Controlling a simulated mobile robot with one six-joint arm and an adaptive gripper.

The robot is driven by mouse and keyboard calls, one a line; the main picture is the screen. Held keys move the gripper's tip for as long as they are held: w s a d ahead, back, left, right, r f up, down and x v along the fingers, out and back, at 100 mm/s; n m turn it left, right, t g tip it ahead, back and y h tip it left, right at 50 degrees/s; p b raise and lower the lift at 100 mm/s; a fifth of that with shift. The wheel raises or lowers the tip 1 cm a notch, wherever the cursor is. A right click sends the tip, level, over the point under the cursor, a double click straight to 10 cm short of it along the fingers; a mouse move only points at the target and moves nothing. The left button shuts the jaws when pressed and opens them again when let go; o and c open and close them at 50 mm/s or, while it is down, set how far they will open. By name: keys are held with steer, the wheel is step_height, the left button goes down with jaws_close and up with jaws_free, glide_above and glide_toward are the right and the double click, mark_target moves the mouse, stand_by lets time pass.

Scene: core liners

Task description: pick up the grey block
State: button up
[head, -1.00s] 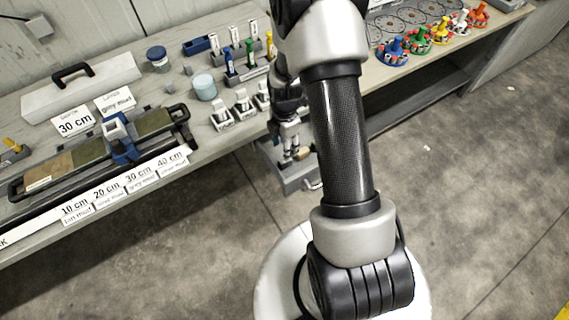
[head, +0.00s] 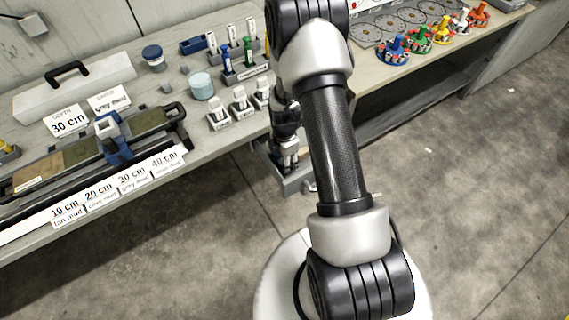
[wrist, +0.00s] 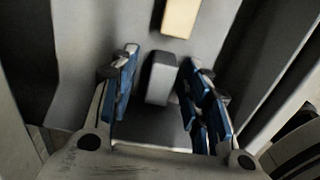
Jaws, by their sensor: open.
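The grey block (wrist: 161,80) shows in the wrist view. It lies on the floor of a grey tray (wrist: 80,60) and stands between my two blue-padded fingers, with a gap on each side. My gripper (wrist: 160,64) is open and empty. In the head view my gripper (head: 288,160) points down into the tray (head: 300,183) beside the bench. The grey block is hidden there behind my gripper and the tray wall.
A tan block (wrist: 181,16) lies in the tray just beyond the grey block. The tray's sloping walls stand close on both sides. The bench (head: 225,135) is at the left with labelled cards, a blue-lidded jar (head: 154,57) and small stands. Open floor lies right.

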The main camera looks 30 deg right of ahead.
steer(key=shift+c, duration=0.5)
steer(key=c, duration=0.9)
steer(key=shift+o, duration=0.2)
steer(key=shift+r, duration=0.15)
